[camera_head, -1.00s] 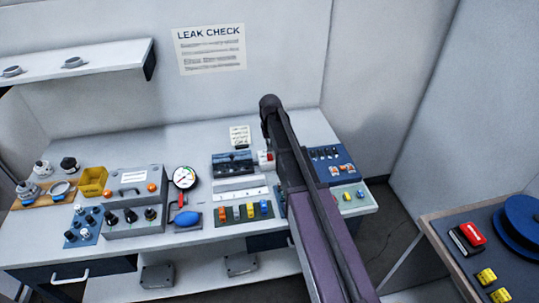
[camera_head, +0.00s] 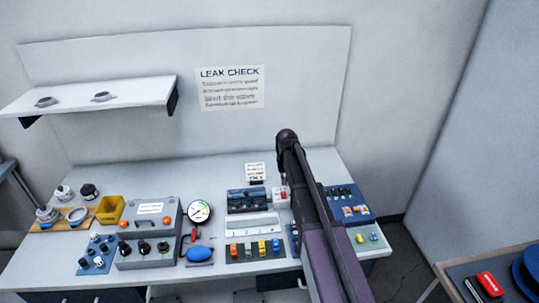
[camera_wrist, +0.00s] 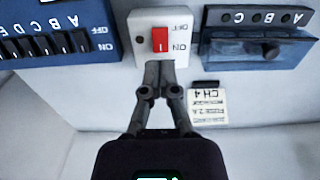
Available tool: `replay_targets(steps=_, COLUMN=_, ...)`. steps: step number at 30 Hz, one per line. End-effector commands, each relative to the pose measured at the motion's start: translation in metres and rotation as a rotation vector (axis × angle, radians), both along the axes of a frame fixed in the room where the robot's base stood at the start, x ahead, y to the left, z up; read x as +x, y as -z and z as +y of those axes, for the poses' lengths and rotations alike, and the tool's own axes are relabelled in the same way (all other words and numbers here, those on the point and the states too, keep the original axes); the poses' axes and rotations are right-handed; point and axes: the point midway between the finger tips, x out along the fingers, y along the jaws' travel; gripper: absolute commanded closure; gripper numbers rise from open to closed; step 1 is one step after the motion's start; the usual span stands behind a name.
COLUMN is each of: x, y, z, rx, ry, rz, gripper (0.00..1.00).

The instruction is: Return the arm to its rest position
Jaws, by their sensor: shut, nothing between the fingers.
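My gripper (camera_wrist: 160,68) is shut and empty in the wrist view. Its fingertips are at the lower edge of a white switch box (camera_wrist: 145,19) with a red rocker (camera_wrist: 160,40) marked OFF and ON. I cannot tell whether they touch it. In the head view my dark arm (camera_head: 318,225) reaches over the right part of the bench (camera_head: 200,163), and my gripper is hidden behind it. The switch box (camera_head: 275,196) shows just left of the arm.
In the wrist view, a blue switch panel (camera_wrist: 93,18), a blue unit (camera_wrist: 235,48) and a CH 4 label (camera_wrist: 209,104) flank the switch box. In the head view, a gauge (camera_head: 199,212), a yellow bin (camera_head: 110,210) and a shelf (camera_head: 130,92) stand left. A side table (camera_head: 450,280) is lower right.

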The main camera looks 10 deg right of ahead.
Motion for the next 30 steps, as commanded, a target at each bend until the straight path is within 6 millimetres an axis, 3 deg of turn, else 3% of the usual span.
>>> replay_targets(steps=5, x=-0.035, y=0.0, z=-0.001, rx=0.0, ry=0.001, rz=0.0, gripper=1.0)
replay_targets(steps=8, x=-0.066, y=0.0, z=-0.001, rx=0.0, ry=0.001, rz=0.0, gripper=1.0)
replay_targets(steps=15, x=-0.158, y=0.0, z=-0.003, rx=-0.001, ry=0.003, rz=0.0, gripper=1.0)
replay_targets(steps=21, x=-0.221, y=0.0, z=-0.003, rx=-0.001, ry=0.004, rz=0.0, gripper=1.0)
replay_targets(steps=25, x=-0.242, y=0.0, z=-0.004, rx=-0.001, ry=0.004, rz=0.0, gripper=1.0)
replay_targets(steps=30, x=-0.25, y=0.0, z=-0.004, rx=-0.001, ry=0.005, rz=0.0, gripper=1.0)
